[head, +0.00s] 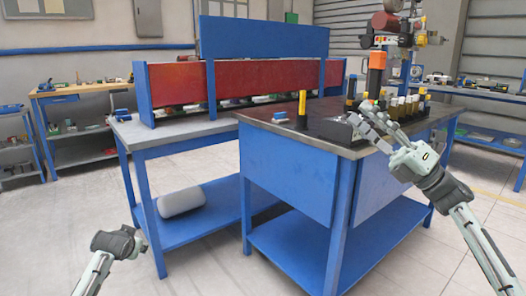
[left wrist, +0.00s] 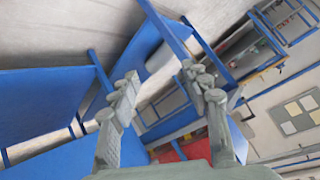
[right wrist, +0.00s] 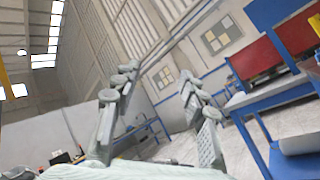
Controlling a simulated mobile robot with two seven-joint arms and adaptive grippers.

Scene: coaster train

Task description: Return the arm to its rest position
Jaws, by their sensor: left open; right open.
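My right gripper (head: 368,125) is raised in front of the right part of the dark-topped blue workbench (head: 270,123) in the head view. Its fingers are spread and empty; the right wrist view (right wrist: 150,100) shows only open room between them. My left arm shows low at the left in the head view, with its gripper mostly hidden behind the wrist. In the left wrist view my left gripper (left wrist: 160,85) has its fingers apart with nothing between them.
The front floor is clear.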

